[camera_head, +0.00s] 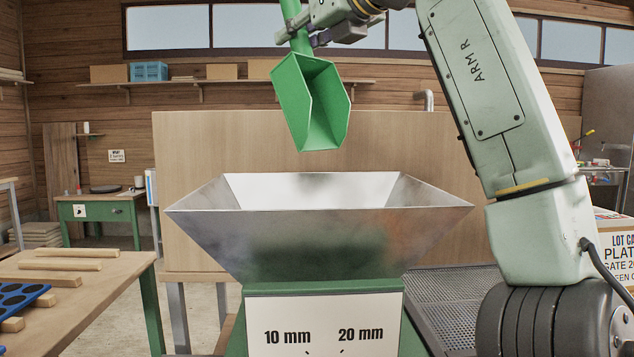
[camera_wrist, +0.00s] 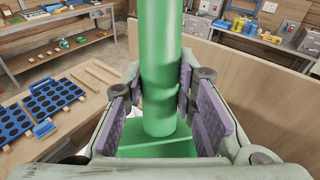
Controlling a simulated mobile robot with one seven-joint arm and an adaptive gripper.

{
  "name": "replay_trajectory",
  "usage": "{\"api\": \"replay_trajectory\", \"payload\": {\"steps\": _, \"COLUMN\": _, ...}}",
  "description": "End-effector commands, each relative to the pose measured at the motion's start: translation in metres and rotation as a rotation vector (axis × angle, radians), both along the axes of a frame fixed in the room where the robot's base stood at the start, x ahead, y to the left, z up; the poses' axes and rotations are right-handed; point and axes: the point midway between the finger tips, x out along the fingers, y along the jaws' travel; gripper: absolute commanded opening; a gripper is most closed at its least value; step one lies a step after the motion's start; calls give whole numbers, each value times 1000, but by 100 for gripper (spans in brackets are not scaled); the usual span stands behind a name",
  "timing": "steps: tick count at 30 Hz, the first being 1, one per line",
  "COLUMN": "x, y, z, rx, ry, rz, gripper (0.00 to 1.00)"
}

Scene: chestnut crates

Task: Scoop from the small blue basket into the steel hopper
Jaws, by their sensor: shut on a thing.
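My gripper (camera_head: 310,28) is shut on the upright handle of a green scoop (camera_head: 312,105) and holds it in the air above the steel hopper (camera_head: 320,235). The scoop hangs below the gripper with its open side toward the head camera and its lip pointing down. Its visible inside looks empty. In the wrist view the green handle (camera_wrist: 160,70) stands between the purple finger pads (camera_wrist: 165,115), with part of the scoop below. The hopper's visible inner back wall is bare; its bottom is hidden. I cannot make out the small blue basket for sure in either view.
A wooden table (camera_head: 90,290) at the left carries wooden strips and a blue tray with round holes (camera_head: 18,297). A wooden panel (camera_head: 200,150) stands behind the hopper. A blue box (camera_head: 148,71) sits on the back shelf. A printed carton (camera_head: 612,255) is at the right.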

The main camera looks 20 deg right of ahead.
Motion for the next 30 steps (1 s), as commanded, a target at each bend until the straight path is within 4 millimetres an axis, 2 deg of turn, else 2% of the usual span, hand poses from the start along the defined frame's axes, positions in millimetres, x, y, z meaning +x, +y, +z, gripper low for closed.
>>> {"api": "replay_trajectory", "payload": {"steps": 2, "x": 4, "y": 3, "z": 3, "rx": -20, "ry": 27, "rz": -1, "gripper": 0}}
{"api": "replay_trajectory", "payload": {"steps": 30, "x": 51, "y": 36, "z": -36, "rx": -242, "ry": 346, "rz": 1, "gripper": 0}}
